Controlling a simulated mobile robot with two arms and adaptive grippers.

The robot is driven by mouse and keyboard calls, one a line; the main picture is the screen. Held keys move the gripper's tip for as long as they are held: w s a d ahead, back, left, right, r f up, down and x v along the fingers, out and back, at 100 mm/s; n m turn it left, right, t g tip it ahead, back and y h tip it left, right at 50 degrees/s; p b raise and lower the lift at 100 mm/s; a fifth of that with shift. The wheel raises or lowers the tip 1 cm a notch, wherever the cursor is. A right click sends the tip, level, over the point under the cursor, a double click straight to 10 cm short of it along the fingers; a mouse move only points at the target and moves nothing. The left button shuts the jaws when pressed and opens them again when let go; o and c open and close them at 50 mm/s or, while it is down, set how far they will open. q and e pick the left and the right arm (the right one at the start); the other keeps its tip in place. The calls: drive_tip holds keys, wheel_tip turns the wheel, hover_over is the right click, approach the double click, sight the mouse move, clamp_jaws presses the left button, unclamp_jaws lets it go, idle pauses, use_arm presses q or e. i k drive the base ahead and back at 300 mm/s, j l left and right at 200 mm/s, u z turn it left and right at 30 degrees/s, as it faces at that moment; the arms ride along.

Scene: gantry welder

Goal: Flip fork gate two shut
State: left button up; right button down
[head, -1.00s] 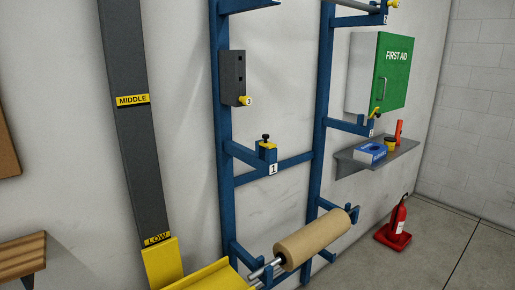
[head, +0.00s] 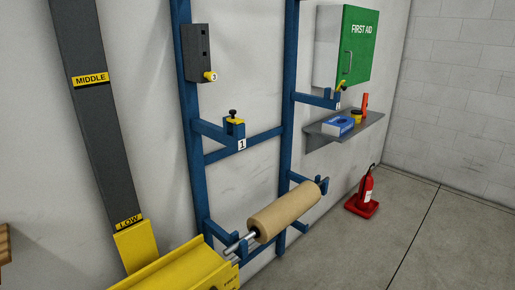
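The right-hand fork arm (head: 315,99) sticks out from the blue rack below the first aid cabinet. A small white tag (head: 337,104) at its tip is too small to read surely. A yellow gate (head: 342,85) at that tip stands tilted up, not lying across the fork. The left-hand fork arm (head: 208,131) bears a tag marked 1 (head: 241,144). Its yellow gate (head: 235,121) lies flat across the fork, with a black knob on top. Neither of my grippers shows in the head view.
A brown roll (head: 285,211) on a metal bar rests on lower forks. A yellow cradle (head: 185,266) stands beside it. A grey shelf (head: 345,131) with small items juts from the wall. The floor at right is clear.

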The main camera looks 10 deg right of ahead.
sight(340, 86)
drive_tip(key=i+l+z, duration=0.1)
drive_tip(key=i+l, duration=0.25)
drive_tip(key=i+l+z, duration=0.1)
drive_tip(key=i+l, duration=0.2)
drive_tip(key=i, duration=0.2)
drive_tip(key=i+l+z, duration=0.1)
drive_tip(key=i+l, duration=0.15)
drive_tip(key=i, duration=0.15)
drive_tip(key=i+l+z, duration=0.1)
drive_tip(key=i+l, duration=0.15)
drive_tip(key=i, duration=0.2)
drive_tip(key=i+l+z, duration=0.1)
drive_tip(key=i, duration=0.35)
drive_tip(key=l, duration=0.1)
